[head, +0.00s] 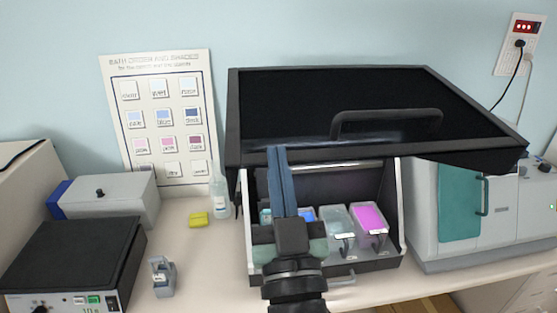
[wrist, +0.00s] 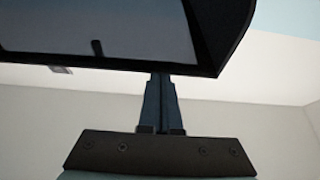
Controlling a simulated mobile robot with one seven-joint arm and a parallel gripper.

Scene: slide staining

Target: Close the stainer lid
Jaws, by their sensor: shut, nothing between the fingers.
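The stainer (head: 392,259) stands on the bench in the head view with its dark lid (head: 300,100) raised over it. The lid has a black frame, a dark window panel and a curved handle (head: 385,118). My gripper (head: 276,150) is shut and empty, with its fingertips at the lid's front edge, left of the handle. In the wrist view the shut fingertips (wrist: 161,76) reach the lid's lower edge (wrist: 130,69); I cannot tell whether they touch it. Coloured baths, one magenta (head: 369,218), show inside the stainer, partly hidden by my arm.
A bath order chart (head: 160,115) leans on the wall. A bottle (head: 219,192), yellow block (head: 199,219), grey box (head: 105,200), black-topped device (head: 70,262) and small grey holder (head: 161,275) stand left. A grey machine with a teal door (head: 460,200) stands close on the right.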

